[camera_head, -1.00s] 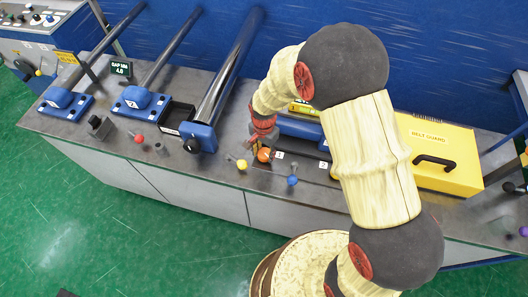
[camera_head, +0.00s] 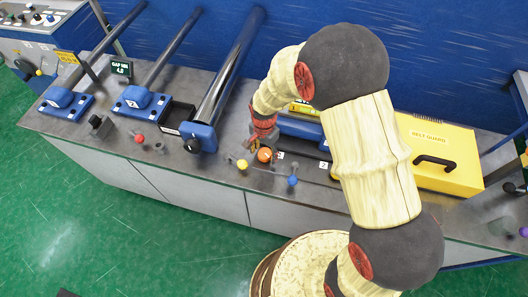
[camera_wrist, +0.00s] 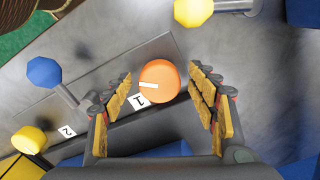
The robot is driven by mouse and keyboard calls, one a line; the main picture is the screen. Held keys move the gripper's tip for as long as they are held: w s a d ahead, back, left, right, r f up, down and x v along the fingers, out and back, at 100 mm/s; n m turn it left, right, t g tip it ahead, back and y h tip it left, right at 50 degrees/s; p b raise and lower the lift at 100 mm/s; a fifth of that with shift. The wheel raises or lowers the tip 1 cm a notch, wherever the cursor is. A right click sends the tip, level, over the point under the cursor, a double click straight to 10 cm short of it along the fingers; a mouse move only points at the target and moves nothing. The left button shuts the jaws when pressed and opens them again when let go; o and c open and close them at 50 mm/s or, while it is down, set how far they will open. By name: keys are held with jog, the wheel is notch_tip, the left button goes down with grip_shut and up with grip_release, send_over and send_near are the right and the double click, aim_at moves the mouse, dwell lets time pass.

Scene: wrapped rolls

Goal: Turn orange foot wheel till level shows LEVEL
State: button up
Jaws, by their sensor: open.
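The orange foot wheel (camera_wrist: 158,80) is a round knob with a white line on its face, next to a "1" label (camera_wrist: 138,101). It also shows in the head view (camera_head: 264,155) on the bench front. My gripper (camera_wrist: 161,75) is open, with one yellow-padded finger on each side of the wheel and visible gaps between. In the head view my gripper (camera_head: 257,141) is over the wheel. A yellow label (camera_head: 303,108) behind my arm is partly hidden and its text cannot be read. No LEVEL reading is visible.
A yellow knob (camera_wrist: 193,11) and a blue knob (camera_wrist: 44,72) stand near the wheel. Another yellow knob (camera_wrist: 29,140) is by the "2" label. A yellow belt guard (camera_head: 432,155) lies right of my arm. Blue-ended rollers (camera_head: 200,135) stand to the left.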

aim_at(264, 154)
notch_tip(264, 154, up, 12)
dwell(0.6)
dwell(0.5)
jog(key=s+d+r+n+t+b, duration=0.2)
jog(key=s+d+r+n+b, duration=0.1)
jog(key=s+d+r, duration=0.4)
jog(key=s+d+r+n+t+b, duration=0.3)
jog(key=s+d+r+n, duration=0.2)
jog(key=s+r, duration=0.5)
jog(key=shift+s+d+n+t, duration=0.3)
jog(key=shift+s+d+n, duration=0.1)
jog(key=shift+s+d, duration=0.9)
